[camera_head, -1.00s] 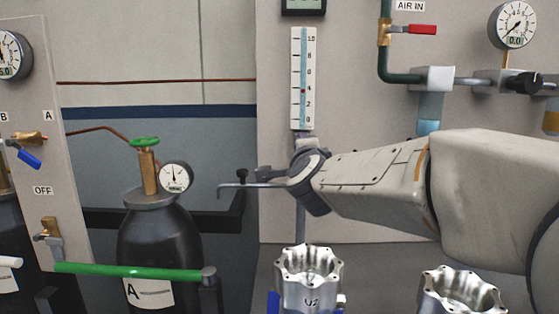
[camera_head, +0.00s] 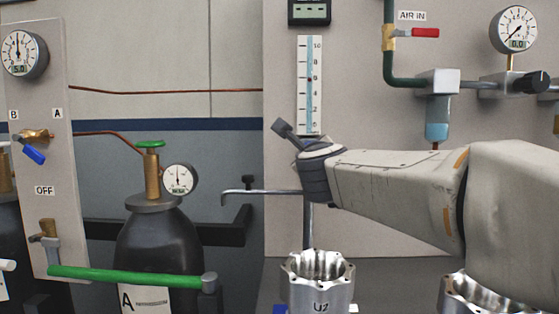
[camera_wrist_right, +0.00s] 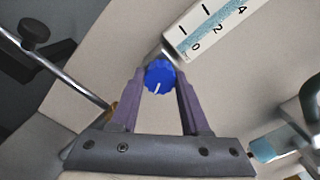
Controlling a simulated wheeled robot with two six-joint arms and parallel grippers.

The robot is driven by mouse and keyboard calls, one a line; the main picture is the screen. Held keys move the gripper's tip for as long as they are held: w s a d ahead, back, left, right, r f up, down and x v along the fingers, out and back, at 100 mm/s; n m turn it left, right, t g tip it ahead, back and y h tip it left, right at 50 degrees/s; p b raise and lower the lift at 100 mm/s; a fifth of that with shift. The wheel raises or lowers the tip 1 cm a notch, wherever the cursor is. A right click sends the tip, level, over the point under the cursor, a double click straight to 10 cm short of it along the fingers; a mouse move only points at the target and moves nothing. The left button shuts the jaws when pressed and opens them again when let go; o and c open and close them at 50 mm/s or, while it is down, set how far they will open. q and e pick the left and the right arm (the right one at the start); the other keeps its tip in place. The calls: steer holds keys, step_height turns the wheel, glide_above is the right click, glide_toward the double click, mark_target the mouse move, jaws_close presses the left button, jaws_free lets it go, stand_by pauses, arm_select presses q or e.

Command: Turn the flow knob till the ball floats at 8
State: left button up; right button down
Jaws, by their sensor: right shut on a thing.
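The flowmeter (camera_head: 309,60) is a white scale strip with a blue-tinted tube, upright on the grey panel. Its small dark red ball (camera_head: 309,79) floats at about 6. The lower end of the scale also shows in the right wrist view (camera_wrist_right: 212,28), without the ball. The blue flow knob (camera_wrist_right: 159,77) has a white pointer line and sits between the fingertips of my right gripper (camera_wrist_right: 161,75), which is shut on it. In the head view my right wrist hides the knob and the fingers. My left gripper is not in view.
A bent metal rod (camera_head: 265,192) with a dark thumbscrew lies beside my right wrist. A machined housing (camera_head: 318,282) stands below it. A gas bottle (camera_head: 155,245) and green bar (camera_head: 125,275) are at left. A red-handled valve (camera_head: 424,33) is upper right.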

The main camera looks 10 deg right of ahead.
steer(key=m+b, duration=0.2)
steer(key=m, duration=0.2)
steer(key=m+b, duration=0.2)
steer(key=m, duration=0.2)
steer(key=m+b, duration=0.1)
steer(key=m, duration=0.3)
steer(key=shift+f+b, duration=0.25)
steer(key=shift+b, duration=0.15)
steer(key=shift+m, duration=0.3)
steer(key=shift+c, duration=1.9)
jaws_free()
steer(key=shift+r, duration=0.15)
